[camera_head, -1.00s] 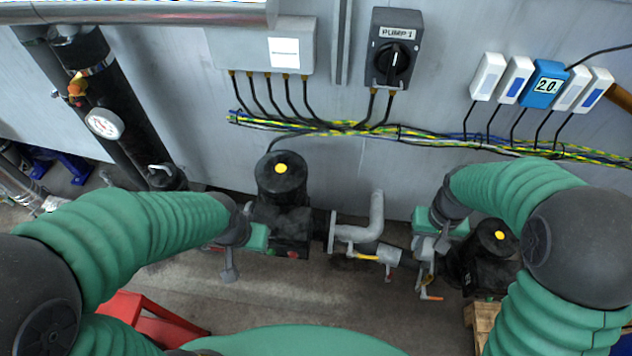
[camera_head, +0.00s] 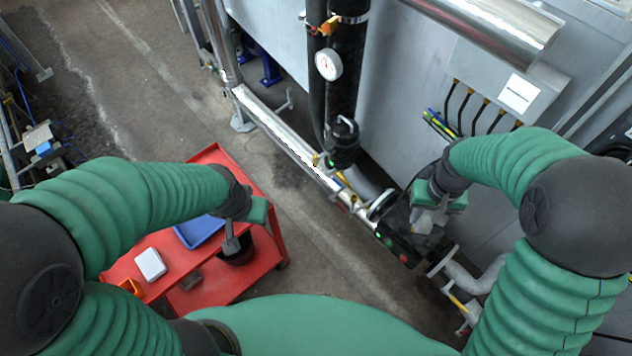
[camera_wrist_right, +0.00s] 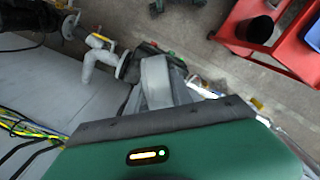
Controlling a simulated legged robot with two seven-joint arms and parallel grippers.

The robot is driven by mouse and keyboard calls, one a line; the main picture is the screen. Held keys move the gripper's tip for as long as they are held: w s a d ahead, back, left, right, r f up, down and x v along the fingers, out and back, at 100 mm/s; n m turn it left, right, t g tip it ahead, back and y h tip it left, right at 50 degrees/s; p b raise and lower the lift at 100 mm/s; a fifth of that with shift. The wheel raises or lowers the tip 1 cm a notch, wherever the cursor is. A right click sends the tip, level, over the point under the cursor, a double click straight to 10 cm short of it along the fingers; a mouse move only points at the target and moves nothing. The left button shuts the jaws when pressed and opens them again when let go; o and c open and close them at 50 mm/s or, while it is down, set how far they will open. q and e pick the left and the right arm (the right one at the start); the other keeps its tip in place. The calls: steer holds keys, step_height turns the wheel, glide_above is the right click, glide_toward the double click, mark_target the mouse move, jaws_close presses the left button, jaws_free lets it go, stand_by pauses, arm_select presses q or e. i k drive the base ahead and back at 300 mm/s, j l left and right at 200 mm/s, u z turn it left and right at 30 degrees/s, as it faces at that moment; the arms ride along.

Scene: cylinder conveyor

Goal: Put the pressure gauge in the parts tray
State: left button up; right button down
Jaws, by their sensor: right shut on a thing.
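A round white pressure gauge (camera_head: 328,64) sits on the dark upright pipe at the top middle of the head view. A blue tray (camera_head: 185,238), which looks like the parts tray, lies on the red cart at the lower left; its edge also shows in the right wrist view (camera_wrist_right: 315,36). My right gripper (camera_head: 424,222) is over the dark pump, well away from cart and gauge. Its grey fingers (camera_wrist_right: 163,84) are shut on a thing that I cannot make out. My left gripper (camera_head: 231,246) hangs over the cart, right of the blue tray; its opening is hidden.
The red cart (camera_head: 277,228) also carries a white box (camera_head: 150,264) and a black round container (camera_head: 240,254). A silver pipe (camera_head: 285,138) runs along the floor between cart and wall. Concrete floor (camera_head: 130,90) is clear at the upper left.

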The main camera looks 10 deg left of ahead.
mark_target(207, 219)
steer(key=k+j+u, duration=0.1)
steer(key=u, duration=1.75)
